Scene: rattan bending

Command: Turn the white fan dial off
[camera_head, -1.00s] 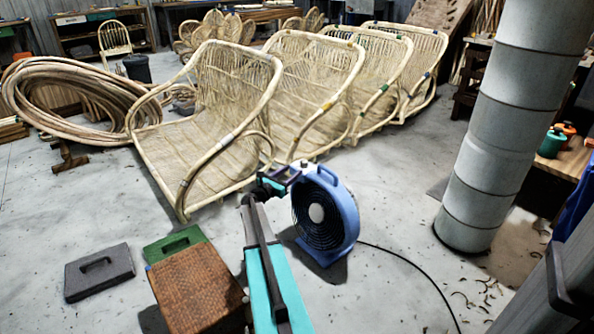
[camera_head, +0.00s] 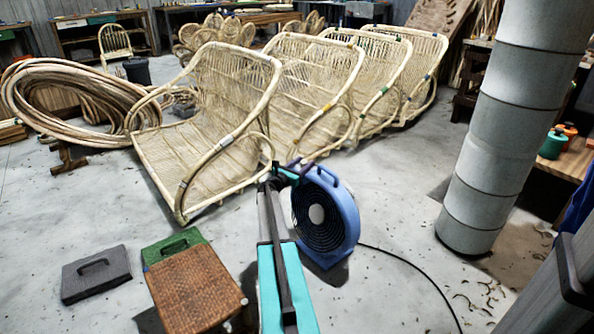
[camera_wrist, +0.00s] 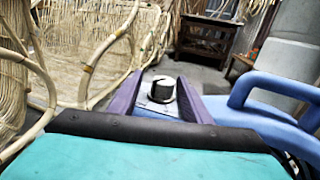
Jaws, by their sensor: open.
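The blue fan (camera_head: 345,225) stands on the floor with its grille facing left toward the front. In the wrist view its blue handle (camera_wrist: 262,100) is at the right. A small round dial (camera_wrist: 161,83), white on top with a dark band, sits on a pale surface between my fingers. My gripper (camera_head: 300,168) is open at the top left of the fan. In the wrist view the two purple fingers of my gripper (camera_wrist: 158,90) stand on either side of the dial; I cannot tell whether they touch it.
Rattan chair frames (camera_head: 215,120) stand close behind and left of the fan. A grey column (camera_head: 490,150) rises at the right. A black cable (camera_head: 415,270) runs from the fan across the floor. A woven-topped box (camera_head: 195,290) stands at front left.

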